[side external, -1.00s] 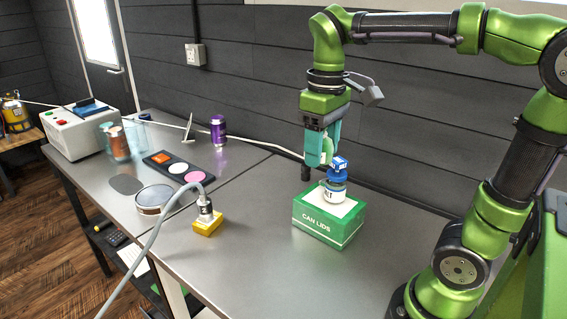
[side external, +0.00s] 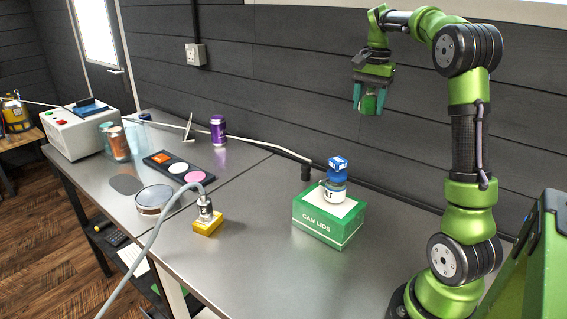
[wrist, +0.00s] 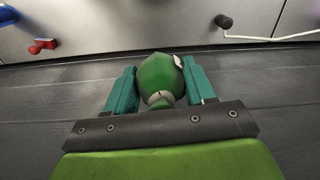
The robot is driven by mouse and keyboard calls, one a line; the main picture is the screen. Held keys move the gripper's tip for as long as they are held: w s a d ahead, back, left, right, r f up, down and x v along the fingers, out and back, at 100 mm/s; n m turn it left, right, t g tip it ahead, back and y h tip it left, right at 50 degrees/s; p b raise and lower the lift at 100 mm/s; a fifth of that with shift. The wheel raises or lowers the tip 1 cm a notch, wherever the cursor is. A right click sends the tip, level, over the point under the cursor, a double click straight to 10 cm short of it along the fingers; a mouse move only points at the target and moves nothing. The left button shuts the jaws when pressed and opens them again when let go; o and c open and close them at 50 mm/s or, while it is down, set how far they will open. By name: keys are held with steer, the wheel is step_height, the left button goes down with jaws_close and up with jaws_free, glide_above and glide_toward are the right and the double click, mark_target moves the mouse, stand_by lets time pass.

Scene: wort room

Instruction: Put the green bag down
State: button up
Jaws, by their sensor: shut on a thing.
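The green bag (wrist: 158,77) is a small rounded green bundle with a pale tie around its neck. My gripper (side external: 371,101) is shut on it and holds it in the air, high above the table and in front of the dark wall. In the side view the bag (side external: 370,103) shows only partly between the teal fingers. In the wrist view the fingers of my gripper (wrist: 160,92) press on both sides of the bag.
A green CAN LIDS box (side external: 325,228) carries a jar (side external: 334,189) with a small blue box (side external: 338,163) on top. A yellow block (side external: 207,224) with a hose fitting stands left of it. The steel table (side external: 262,262) is bare in front. A purple can (side external: 218,130) stands further back.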

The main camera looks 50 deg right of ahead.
mark_target(361, 198)
steer(key=shift+m, duration=0.7)
steer(key=d+f, duration=0.1)
steer(key=f, duration=1.8)
steer(key=s+d+f, duration=0.1)
steer(key=f, duration=0.8)
steer(key=shift+d+f, duration=0.15)
steer(key=shift+d, duration=0.15)
steer(key=shift+f, duration=0.1)
steer(key=o, duration=1)
steer(key=shift+o, duration=0.2)
step_height(361, 198, up, 12)
steer(key=shift+s, duration=0.15)
